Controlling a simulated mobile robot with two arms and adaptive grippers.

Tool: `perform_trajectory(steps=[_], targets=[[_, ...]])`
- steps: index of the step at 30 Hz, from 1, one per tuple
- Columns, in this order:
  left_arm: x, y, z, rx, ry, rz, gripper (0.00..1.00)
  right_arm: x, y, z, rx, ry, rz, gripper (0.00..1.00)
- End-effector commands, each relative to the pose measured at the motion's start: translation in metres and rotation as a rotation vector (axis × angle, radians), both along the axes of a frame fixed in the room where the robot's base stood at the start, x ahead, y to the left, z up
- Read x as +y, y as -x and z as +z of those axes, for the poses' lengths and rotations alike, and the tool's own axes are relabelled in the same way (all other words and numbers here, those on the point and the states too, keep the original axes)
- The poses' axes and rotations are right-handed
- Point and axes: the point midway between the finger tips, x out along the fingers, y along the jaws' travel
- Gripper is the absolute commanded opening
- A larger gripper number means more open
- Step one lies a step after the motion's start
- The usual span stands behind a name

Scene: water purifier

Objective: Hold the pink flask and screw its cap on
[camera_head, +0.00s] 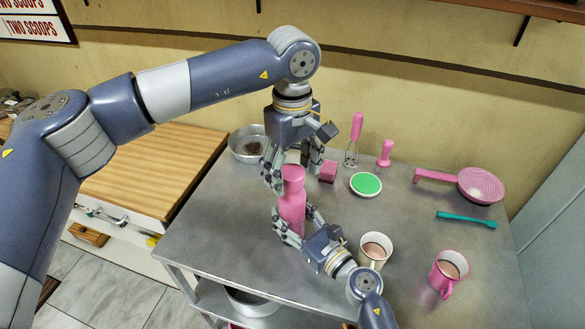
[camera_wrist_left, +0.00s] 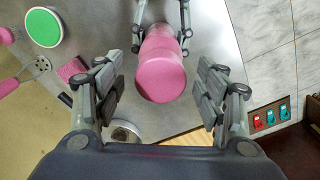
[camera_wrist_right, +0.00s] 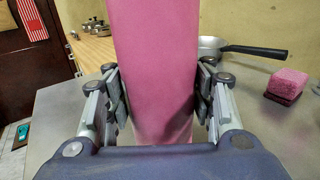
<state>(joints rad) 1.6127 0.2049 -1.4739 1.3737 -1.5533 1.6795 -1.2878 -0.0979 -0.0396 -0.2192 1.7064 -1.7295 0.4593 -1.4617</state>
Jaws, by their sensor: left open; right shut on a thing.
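The pink flask (camera_head: 291,212) stands upright near the left part of the steel table. Its rounded pink top, apparently the cap (camera_head: 293,173), sits at the top of the body; I cannot tell how tightly it is seated. My right gripper (camera_head: 297,224) is shut around the flask's lower body, with fingers on both sides in the right wrist view (camera_wrist_right: 160,95). My left gripper (camera_head: 288,170) points down from above, open, with its fingers on either side of the cap. In the left wrist view, the cap (camera_wrist_left: 160,75) lies between the spread fingers, with gaps on both sides.
A cream mug (camera_head: 374,250) stands close to my right arm, and a pink mug (camera_head: 448,272) farther right.

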Motion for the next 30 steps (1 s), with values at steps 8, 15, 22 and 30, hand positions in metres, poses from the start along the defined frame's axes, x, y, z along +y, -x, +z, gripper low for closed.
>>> perform_trajectory(steps=[8,15,22,30], targets=[[0.000,-0.001,0.030,-0.003,0.001,0.001,0.65,0.000,0.000,0.000,0.001,-0.001,-0.001,0.00],[-0.001,-0.001,0.081,-0.003,0.001,0.001,0.65,0.000,0.000,0.000,0.001,-0.001,-0.001,0.00],[0.000,0.000,0.113,-0.001,0.000,0.000,0.65,0.000,0.000,0.000,0.001,-0.001,-0.001,0.00],[0.000,0.000,0.120,0.001,-0.001,0.000,0.65,-0.001,0.000,0.000,0.001,-0.001,-0.002,0.00]])
